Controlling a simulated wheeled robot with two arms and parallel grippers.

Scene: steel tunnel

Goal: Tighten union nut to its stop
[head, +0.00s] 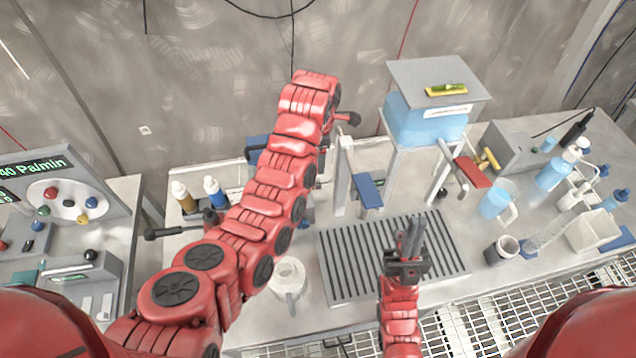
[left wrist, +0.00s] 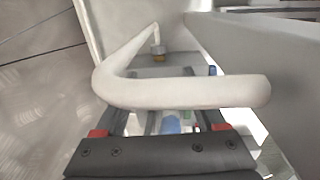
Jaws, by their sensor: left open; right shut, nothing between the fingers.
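The union nut cannot be made out for certain. My right gripper (head: 411,238) is shut and empty, above the slotted drain grate (head: 350,262).
A raised stand (head: 437,78) holds a blue water tank (head: 424,122). A white jug (head: 289,280) stands beside my left arm. Bottles and beakers (head: 494,203) crowd the right side. The grate around my right gripper is clear.

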